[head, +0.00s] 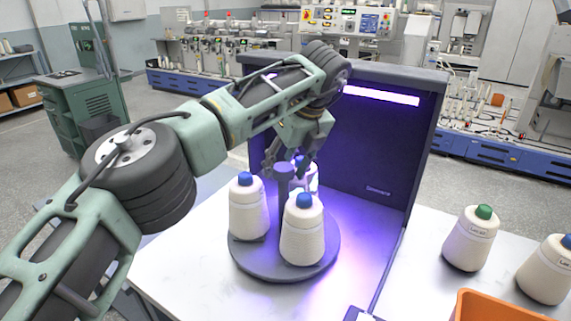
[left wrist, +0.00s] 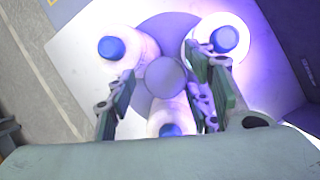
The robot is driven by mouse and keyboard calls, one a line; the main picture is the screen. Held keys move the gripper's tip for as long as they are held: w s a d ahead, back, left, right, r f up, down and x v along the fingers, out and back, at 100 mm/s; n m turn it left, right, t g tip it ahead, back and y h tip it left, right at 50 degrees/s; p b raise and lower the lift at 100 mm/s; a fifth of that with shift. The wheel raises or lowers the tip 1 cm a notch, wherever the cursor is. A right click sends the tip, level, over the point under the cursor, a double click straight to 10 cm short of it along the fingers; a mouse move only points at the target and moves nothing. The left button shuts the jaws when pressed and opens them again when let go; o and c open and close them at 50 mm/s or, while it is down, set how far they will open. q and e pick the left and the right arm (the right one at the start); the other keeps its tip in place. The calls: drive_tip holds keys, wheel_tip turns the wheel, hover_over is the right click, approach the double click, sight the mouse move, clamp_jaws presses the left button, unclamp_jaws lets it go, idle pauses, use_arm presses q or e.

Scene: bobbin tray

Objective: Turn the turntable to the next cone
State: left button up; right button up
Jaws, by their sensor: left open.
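The turntable (head: 250,262) is a dark grey round plate on the white table, with a grey central knob (head: 284,172). Three cream cones with blue tips stand on it: a front cone (head: 302,235), a left cone (head: 248,210), and a back cone (head: 312,178) partly hidden by my gripper. My left gripper (head: 286,160) is open, pointing down at the knob. In the left wrist view its fingers lie on either side of the knob (left wrist: 165,78); I cannot tell whether they touch it. The right gripper is not in view.
A dark booth (head: 385,150) with a violet-lit lamp (head: 381,96) stands behind and right of the turntable. Two cones, one green-tipped (head: 471,240) and one blue-tipped (head: 547,270), stand at the right by an orange bin (head: 500,306). The table's front left is clear.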

use_arm(q)
drive_tip(key=shift+s+d, duration=0.1)
drive_tip(key=shift+d, duration=0.05)
drive_tip(key=v, duration=0.7)
drive_tip(key=shift+r, duration=0.2)
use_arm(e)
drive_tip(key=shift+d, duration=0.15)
